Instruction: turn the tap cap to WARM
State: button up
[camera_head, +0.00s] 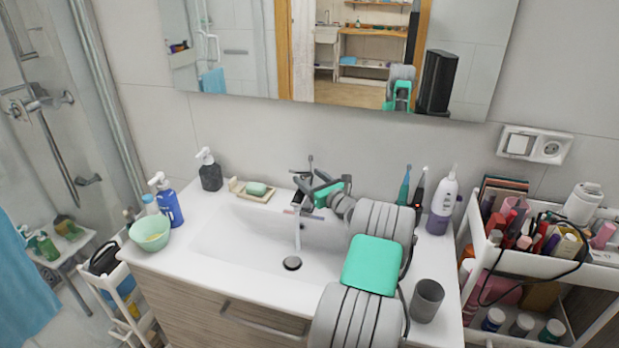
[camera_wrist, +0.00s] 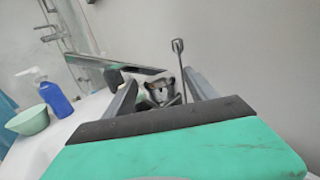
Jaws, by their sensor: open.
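The tap (camera_head: 299,201) stands at the back of the white sink, and a thin stream of water falls from its spout. My gripper (camera_head: 309,195) reaches in from the right at the tap, with its jaws open. In the wrist view, the chrome tap body (camera_wrist: 158,91) shows between the two fingers of my gripper (camera_wrist: 160,93). A thin upright rod (camera_wrist: 179,65) rises beside it, near the right finger. I cannot tell whether the fingers touch the tap. The cap's setting is not readable, and my gripper partly hides the tap.
A soap dish (camera_head: 254,193) and a dark pump bottle (camera_head: 209,171) stand left of the tap. A blue bottle (camera_head: 169,205) and green bowl (camera_head: 150,232) are farther left. Toothbrushes (camera_head: 404,186), a white bottle (camera_head: 443,204) and a grey cup (camera_head: 427,300) stand on the right.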

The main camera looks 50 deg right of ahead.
grip_shut()
dwell(0.7)
